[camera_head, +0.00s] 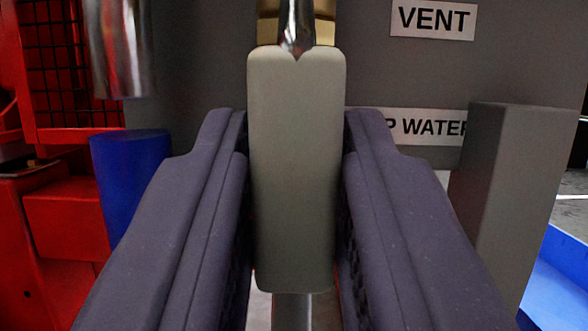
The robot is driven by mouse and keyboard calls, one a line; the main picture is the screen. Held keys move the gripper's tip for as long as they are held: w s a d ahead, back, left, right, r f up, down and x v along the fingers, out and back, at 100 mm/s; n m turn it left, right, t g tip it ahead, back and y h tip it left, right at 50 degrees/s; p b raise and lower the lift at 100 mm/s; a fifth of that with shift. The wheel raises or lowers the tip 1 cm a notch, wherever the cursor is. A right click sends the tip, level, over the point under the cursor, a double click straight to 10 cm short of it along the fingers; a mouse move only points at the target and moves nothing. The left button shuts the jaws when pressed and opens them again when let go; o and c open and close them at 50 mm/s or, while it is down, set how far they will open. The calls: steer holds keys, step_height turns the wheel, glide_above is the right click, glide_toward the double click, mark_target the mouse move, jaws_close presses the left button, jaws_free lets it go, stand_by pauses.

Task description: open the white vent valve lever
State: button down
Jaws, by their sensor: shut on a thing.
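The white vent valve lever (296,160) shows as a pale, rounded, upright bar in the middle of the picture. A shiny metal stem and a brass-coloured part (268,30) are at its top. My gripper (297,190) has one dark finger on each side of the lever and is shut on it. A VENT label (432,19) is on the grey panel to the upper right.
A second label (430,126), partly hidden, reads "P WATER". A grey block (510,190) stands at right, close to my right finger. A blue cylinder (130,175) and red framework (65,225) are at left. A metal pipe (120,50) hangs upper left.

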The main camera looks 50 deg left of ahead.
steer(key=shift+f, duration=0.1)
steer(key=c, duration=1)
jaws_free()
steer(key=p+v, duration=0.1)
steer(key=v, duration=0.7)
